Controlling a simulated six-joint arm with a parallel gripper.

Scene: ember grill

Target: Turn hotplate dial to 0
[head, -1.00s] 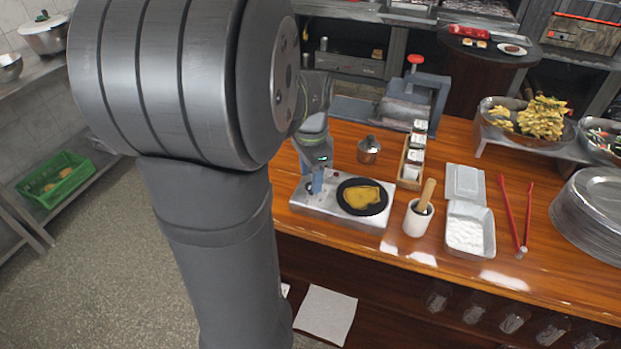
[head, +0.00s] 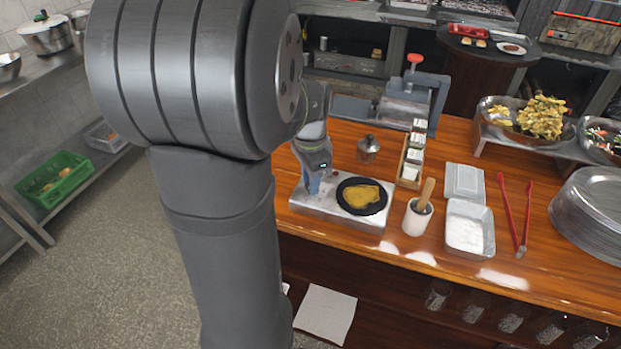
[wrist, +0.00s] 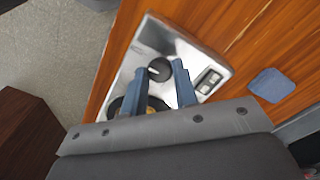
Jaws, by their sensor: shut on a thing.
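The hotplate (head: 330,212) is a flat silver box on the wooden counter, with a round black plate (head: 350,206) holding a flat yellow-brown food piece (head: 361,196). In the wrist view the hotplate (wrist: 150,35) shows its round black dial (wrist: 160,70) with a pale mark. The dial sits between the two blue-grey fingertips of my gripper (wrist: 157,68), which is shut on it. In the head view my gripper (head: 312,187) reaches down to the left part of the hotplate and hides the dial.
A metal shaker (head: 368,150), a condiment box (head: 411,160) and a white mortar with pestle (head: 418,218) stand close to the hotplate. A white tray (head: 468,238) and red tongs (head: 512,220) lie farther right. The counter's front edge is near.

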